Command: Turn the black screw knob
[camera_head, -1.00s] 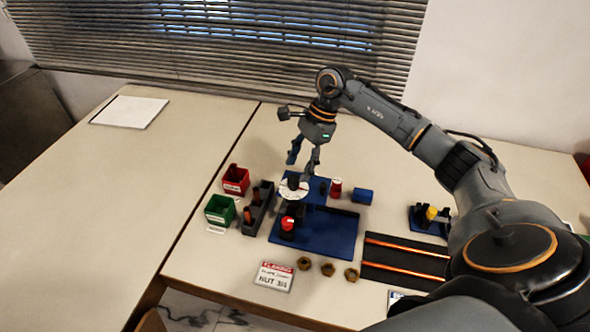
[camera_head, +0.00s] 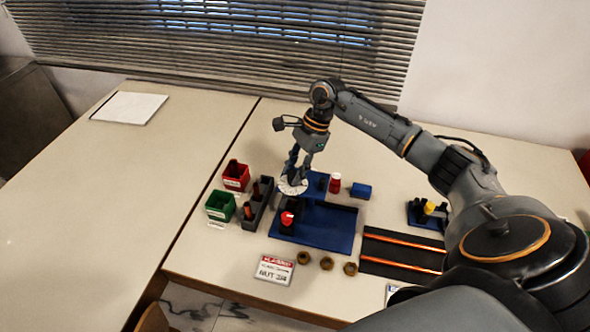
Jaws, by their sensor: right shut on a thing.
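The blue gauge rig (camera_head: 325,229) lies on the table. A round white dial (camera_head: 286,188) sits at its back left. My right gripper (camera_head: 294,178) points down over the dial, with its fingers closed in at the dial's middle. It is shut on the black screw knob, which the fingers almost wholly hide. A red knob (camera_head: 287,218) on a black block stands at the front left of the rig. My left gripper is not in view.
Red (camera_head: 236,177) and green (camera_head: 220,206) bins and a dark rack (camera_head: 258,205) stand left of the rig. A red bottle (camera_head: 335,183) and a blue block (camera_head: 360,190) are behind it. Brass nuts (camera_head: 326,264) and a sign (camera_head: 273,269) lie in front. The left table is mostly clear.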

